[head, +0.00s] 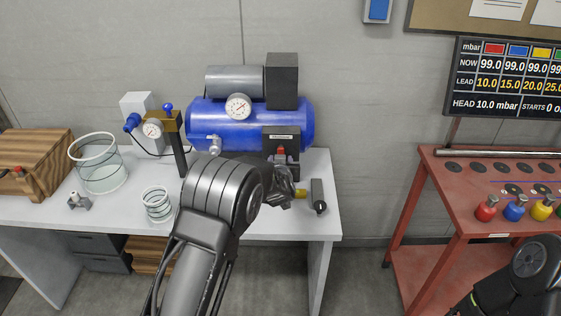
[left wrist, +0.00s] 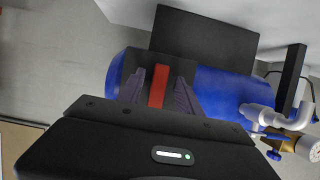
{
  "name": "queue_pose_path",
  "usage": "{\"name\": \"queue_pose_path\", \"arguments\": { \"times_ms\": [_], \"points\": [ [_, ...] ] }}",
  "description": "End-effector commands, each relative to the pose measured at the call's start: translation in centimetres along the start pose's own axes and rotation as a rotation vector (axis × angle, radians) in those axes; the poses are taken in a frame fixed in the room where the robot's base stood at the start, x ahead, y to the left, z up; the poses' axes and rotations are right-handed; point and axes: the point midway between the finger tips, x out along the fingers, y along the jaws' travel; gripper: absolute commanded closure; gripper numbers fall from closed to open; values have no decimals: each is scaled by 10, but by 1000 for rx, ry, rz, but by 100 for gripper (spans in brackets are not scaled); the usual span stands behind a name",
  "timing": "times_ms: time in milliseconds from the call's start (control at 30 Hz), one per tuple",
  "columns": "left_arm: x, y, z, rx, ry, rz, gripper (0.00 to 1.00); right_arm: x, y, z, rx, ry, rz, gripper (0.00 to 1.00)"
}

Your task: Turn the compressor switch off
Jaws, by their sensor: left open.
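The blue compressor (head: 250,128) stands on the white bench, with a dark switch box on its front right. The red switch (head: 281,151) shows on that box. My left arm reaches in from below, and my left gripper (head: 284,172) is at the switch box, partly hidden by its own wrist. In the left wrist view the red switch (left wrist: 159,86) lies between the two spread fingers of the left gripper (left wrist: 158,92), with a gap on each side. I cannot tell how deep the fingers reach around it. My right arm shows at the lower right; its gripper is out of view.
A pressure gauge (head: 238,106) and a valve (head: 214,145) are on the compressor. A red cart (head: 440,190) stands right, past a floor gap.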

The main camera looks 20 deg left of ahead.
Motion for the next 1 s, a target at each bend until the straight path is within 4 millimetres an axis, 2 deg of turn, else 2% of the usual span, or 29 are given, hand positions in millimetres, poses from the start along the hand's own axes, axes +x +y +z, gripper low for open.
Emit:
{"name": "queue_pose_path", "arguments": {
  "times_ms": [267,700,1000],
  "points": [
    [-8,1,0,-1,0,1,58,3,1,0,0,1,-1,64],
    [-71,1,0,-1,1,2,58,16,3,0,-3,5,-5,64],
    [-78,0,0,0,0,0,58,16,3,0,-3,6,-6,64]
  ]
}}
